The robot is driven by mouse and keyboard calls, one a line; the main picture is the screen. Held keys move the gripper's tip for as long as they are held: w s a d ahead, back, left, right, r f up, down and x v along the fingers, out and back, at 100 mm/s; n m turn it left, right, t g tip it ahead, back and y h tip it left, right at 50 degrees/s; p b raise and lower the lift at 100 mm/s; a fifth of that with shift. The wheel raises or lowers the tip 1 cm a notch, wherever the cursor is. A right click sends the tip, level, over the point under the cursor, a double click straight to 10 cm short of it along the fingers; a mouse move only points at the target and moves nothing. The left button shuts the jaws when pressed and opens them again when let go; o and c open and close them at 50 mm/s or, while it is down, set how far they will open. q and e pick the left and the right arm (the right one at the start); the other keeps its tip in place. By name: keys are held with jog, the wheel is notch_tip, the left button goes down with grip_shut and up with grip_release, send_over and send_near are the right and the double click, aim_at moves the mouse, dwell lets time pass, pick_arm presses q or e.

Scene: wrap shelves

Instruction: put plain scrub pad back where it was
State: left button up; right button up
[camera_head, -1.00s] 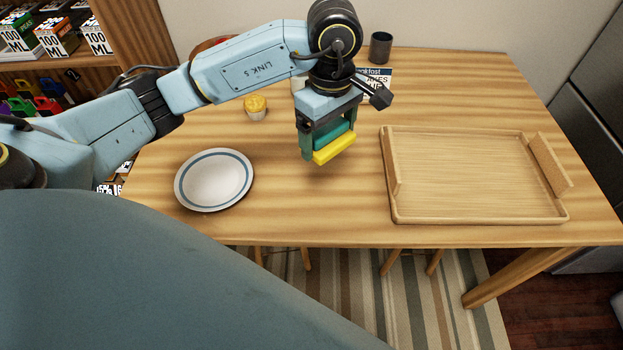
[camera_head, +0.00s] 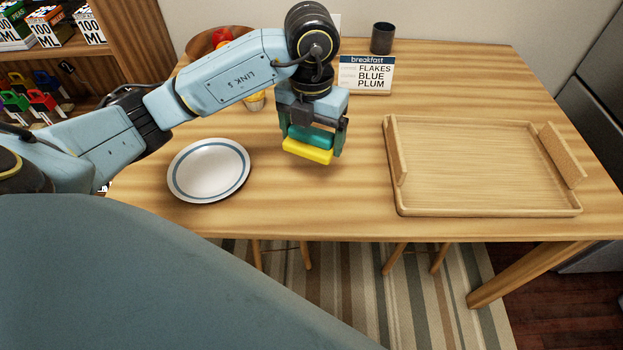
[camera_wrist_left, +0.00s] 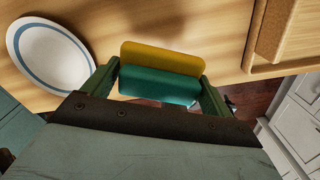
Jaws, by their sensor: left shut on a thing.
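My left gripper (camera_head: 312,147) is shut on the scrub pad (camera_head: 307,151), which has a yellow layer and a teal-green layer. It holds the pad above the table, between the plate and the tray. In the left wrist view the pad (camera_wrist_left: 162,71) sits between the two green fingers, its yellow layer farther from the palm. I cannot tell from these frames whether the pad carries any marking. My right gripper is not in view.
A white plate with a blue ring (camera_head: 209,170) lies left on the wooden table (camera_head: 330,215). A wooden tray (camera_head: 480,212) lies right, empty. Behind stand a breakfast sign (camera_head: 366,75), a dark cup (camera_head: 383,38) and a bowl (camera_head: 200,43) with red fruit. Shelves (camera_head: 60,51) stand at far left.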

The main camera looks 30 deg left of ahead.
pick_arm(q)
jog(key=b, duration=0.1)
send_over(312, 180)
notch_tip(312, 180, down, 6)
jog(key=shift+r, duration=0.25)
notch_tip(312, 180, down, 4)
jog(key=shift+r+b, duration=0.1)
jog(key=shift+b, duration=0.6)
jog(key=shift+f, duration=0.4)
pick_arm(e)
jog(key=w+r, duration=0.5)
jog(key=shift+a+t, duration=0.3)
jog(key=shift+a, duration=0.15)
pick_arm(q)
jog(key=shift+f, duration=0.1)
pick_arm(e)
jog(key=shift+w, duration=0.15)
pick_arm(q)
jog(key=o, duration=0.8)
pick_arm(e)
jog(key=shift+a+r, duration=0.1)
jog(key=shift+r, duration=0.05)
